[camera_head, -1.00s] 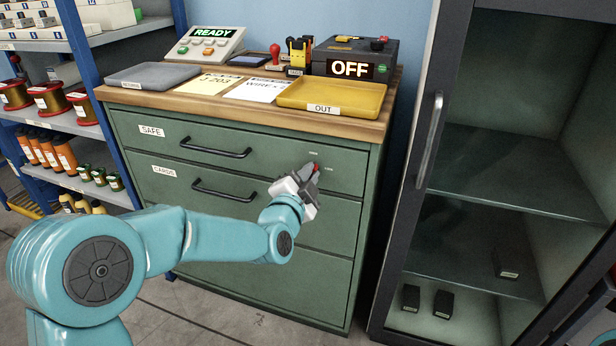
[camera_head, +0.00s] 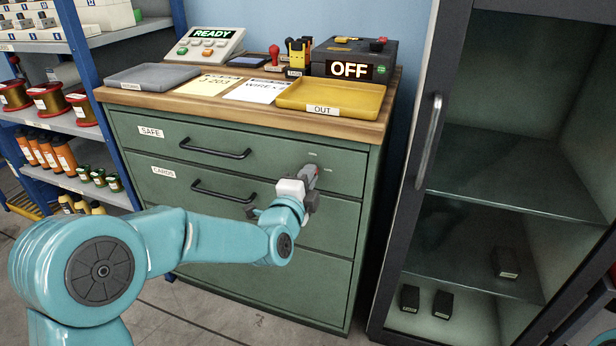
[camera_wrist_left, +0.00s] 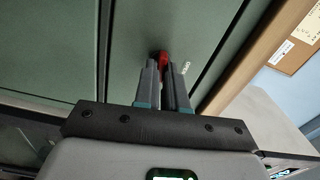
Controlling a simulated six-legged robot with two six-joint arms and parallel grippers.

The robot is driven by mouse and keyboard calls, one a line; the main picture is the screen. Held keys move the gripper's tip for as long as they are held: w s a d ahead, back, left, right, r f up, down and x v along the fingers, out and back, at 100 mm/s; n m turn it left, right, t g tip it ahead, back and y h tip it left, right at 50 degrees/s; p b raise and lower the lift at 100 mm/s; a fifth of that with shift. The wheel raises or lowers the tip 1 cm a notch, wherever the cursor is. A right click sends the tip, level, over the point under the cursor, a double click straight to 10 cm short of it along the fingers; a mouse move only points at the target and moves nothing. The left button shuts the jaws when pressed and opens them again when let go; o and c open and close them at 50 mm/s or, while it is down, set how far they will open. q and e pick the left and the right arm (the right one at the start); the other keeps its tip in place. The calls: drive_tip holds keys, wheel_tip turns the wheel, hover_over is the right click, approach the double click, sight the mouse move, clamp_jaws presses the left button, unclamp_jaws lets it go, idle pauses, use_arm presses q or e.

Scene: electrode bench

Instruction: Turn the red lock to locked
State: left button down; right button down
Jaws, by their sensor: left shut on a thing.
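The red lock (camera_wrist_left: 163,58) is on the front of the top green drawer, marked SAFE (camera_head: 151,131). In the left wrist view a small red part of it shows between my fingertips. My left gripper (camera_head: 311,174) is at the right side of this drawer front and is shut on the red lock. It also shows in the left wrist view (camera_wrist_left: 164,72). The fingers hide most of the lock, and in the head view they cover it fully. Small pale marks (camera_head: 312,155) sit on the drawer beside it. My right gripper is not in view.
A yellow OUT tray (camera_head: 345,112), a grey tray (camera_head: 150,88) and paper sheets stand on the cabinet top. A tall cabinet with a glass front (camera_head: 500,170) stands to the right. Shelves (camera_head: 60,120) are at the left. Drawer handles (camera_head: 215,153) stick out left of my gripper.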

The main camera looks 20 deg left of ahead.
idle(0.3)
use_arm(q)
drive_tip(key=c, duration=1.2)
unclamp_jaws()
drive_tip(key=s, duration=1.6)
drive_tip(key=shift+s+a+b, duration=0.2)
drive_tip(key=shift+a+b, duration=0.1)
drive_tip(key=shift+b, duration=0.1)
